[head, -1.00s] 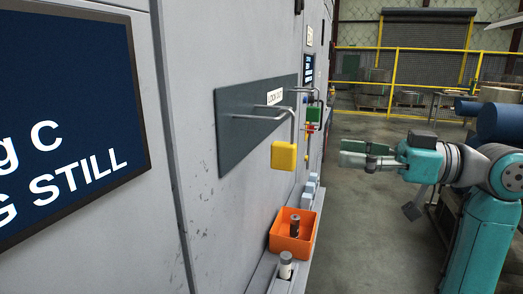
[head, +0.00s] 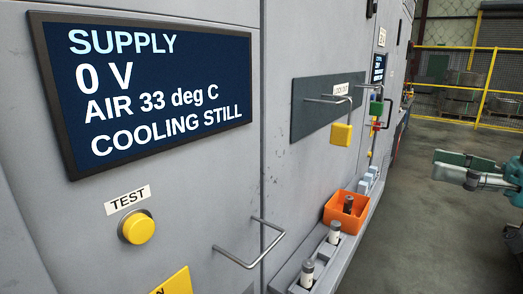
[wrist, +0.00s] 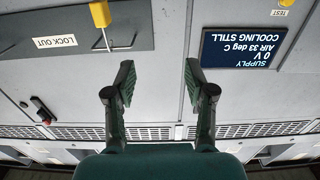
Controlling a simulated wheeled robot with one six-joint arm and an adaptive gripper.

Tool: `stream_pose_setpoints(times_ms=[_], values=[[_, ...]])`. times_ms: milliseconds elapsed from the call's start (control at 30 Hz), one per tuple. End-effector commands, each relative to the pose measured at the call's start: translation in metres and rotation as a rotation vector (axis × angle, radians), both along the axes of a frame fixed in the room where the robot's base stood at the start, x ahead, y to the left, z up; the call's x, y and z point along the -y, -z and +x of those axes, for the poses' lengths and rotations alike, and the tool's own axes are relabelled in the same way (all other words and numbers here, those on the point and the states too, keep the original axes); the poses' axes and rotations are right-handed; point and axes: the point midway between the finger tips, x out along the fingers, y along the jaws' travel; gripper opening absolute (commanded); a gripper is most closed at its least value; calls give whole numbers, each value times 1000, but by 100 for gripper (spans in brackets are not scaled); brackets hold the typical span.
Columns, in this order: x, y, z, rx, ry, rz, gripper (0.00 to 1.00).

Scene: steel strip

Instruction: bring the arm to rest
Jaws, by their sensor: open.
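My gripper (head: 463,168) shows at the right edge of the head view, out in the free air and apart from the cabinet. In the wrist view my gripper (wrist: 160,85) has its two dark green fingers spread wide with nothing between them. Only the end of my teal arm shows in the head view; the rest is out of frame.
The grey cabinet bears a screen (head: 145,85) reading 0 V, a yellow TEST button (head: 138,227), a lockout plate (head: 308,118) with a yellow padlock (head: 341,134) and a handle (head: 250,258). An orange bin (head: 338,215) sits on the ledge. Floor lies clear toward the yellow railing (head: 450,121).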

Motion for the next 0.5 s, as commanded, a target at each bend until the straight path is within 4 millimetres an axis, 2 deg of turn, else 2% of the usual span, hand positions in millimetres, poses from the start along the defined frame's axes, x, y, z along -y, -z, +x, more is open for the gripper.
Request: stream_pose_setpoints(times_ms=[267, 500], values=[[-1, 18, 12, -22, 31, 65, 54], [-3, 44, 27, -51, 78, 143, 54]])
